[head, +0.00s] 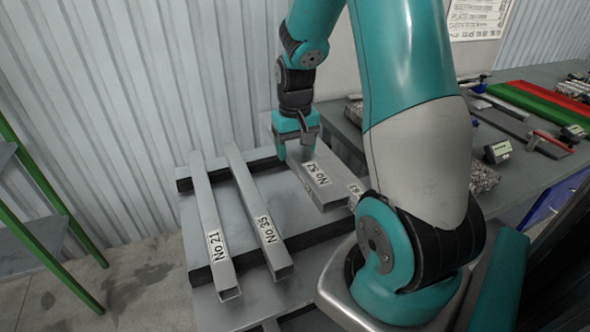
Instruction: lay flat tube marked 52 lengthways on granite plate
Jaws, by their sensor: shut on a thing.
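Speckled stone, likely the granite plate (486,179), shows on the bench right of my arm. More speckled stone shows left of the arm; my arm hides the stretch between.
Tubes marked No 21 (212,235) and No 35 (259,218) lie to the left on dark bearers. The bench (510,190) holds several gauges and red and green bars. A green-framed shelf (50,225) stands at left.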

